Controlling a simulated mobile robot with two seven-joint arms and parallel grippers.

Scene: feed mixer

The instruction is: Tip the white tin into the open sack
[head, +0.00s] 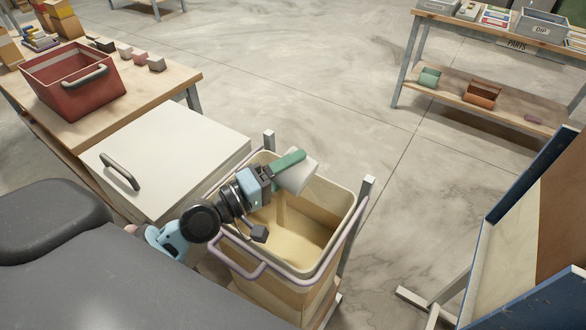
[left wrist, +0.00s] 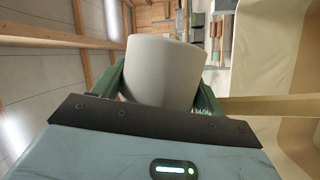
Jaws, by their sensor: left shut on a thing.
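My left gripper (head: 282,165) has green fingers and is shut on the white tin (head: 299,176). It holds the tin tilted over the open sack (head: 343,206). In the left wrist view the tin (left wrist: 163,68) sits between the two green fingers of the gripper (left wrist: 160,88). Tan feed (head: 290,243) lies inside the sack. The inside of the tin is hidden. My right gripper is not in view.
A white-topped cabinet with a dark handle (head: 165,150) stands left of the sack. A red crate (head: 75,95) sits on the wooden table behind it. A blue-edged panel (head: 520,215) stands at right. A shelf labelled PARTS (head: 500,42) is at the back right, with clear floor between.

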